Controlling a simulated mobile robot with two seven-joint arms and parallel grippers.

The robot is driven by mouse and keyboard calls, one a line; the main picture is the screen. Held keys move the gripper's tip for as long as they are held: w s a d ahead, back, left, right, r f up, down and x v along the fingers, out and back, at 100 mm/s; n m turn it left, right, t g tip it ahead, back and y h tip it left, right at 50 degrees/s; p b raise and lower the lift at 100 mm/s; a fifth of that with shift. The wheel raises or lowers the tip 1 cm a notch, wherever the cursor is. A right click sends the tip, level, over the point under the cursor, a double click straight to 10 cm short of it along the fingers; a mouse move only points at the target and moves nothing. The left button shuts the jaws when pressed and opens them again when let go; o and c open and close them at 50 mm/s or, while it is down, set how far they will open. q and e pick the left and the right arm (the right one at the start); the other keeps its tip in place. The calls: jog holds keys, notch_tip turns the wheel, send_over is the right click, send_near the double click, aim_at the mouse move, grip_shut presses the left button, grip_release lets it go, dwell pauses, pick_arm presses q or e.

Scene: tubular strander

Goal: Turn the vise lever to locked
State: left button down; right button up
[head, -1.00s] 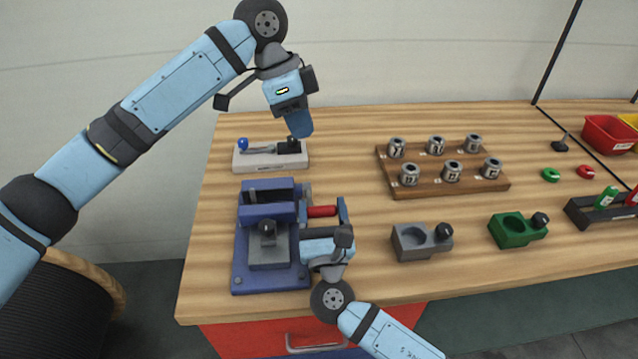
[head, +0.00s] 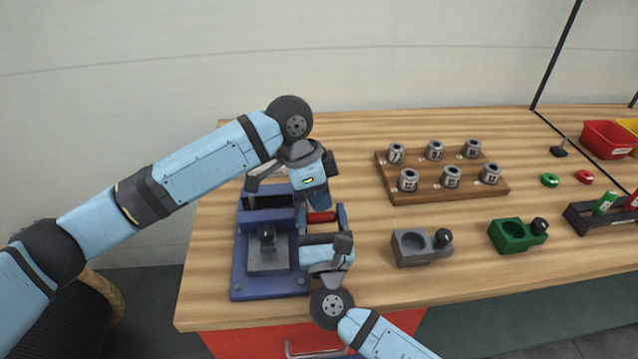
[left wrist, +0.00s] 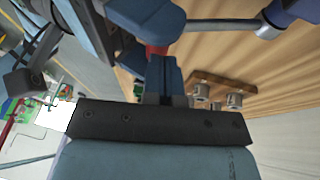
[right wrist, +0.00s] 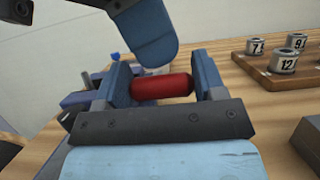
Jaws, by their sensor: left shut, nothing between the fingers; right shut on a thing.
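My right gripper (head: 323,222) is shut on a red cylinder (right wrist: 162,86) beside the vise's right side; the cylinder lies crosswise between the two fingers. My left gripper (head: 320,207) is shut and empty, pointing down just above the red cylinder. It shows above the cylinder in the right wrist view (right wrist: 155,55); I cannot tell whether they touch. My left arm hides the vise's back part.
A wooden rack (head: 440,188) with several metal cups stands to the right. A grey holder (head: 410,248) and a green holder (head: 508,236) lie at the front. Red and green rings and a red bin (head: 607,140) are further right. Bench surface between them is clear.

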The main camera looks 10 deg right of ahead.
pick_arm(q)
jog(key=shift+f, duration=0.1)
jog(key=shift+s+f+t, duration=0.3)
jog(key=shift+s+f, duration=0.25)
jog(key=shift+f, duration=0.05)
pick_arm(e)
jog(key=shift+r, duration=0.1)
pick_arm(q)
jog(key=shift+f, duration=0.15)
pick_arm(e)
jog(key=shift+r, duration=0.1)
jog(key=o, duration=1.2)
jog(key=shift+r, duration=0.1)
jog(key=shift+o, duration=0.4)
jog(key=shift+f, duration=0.2)
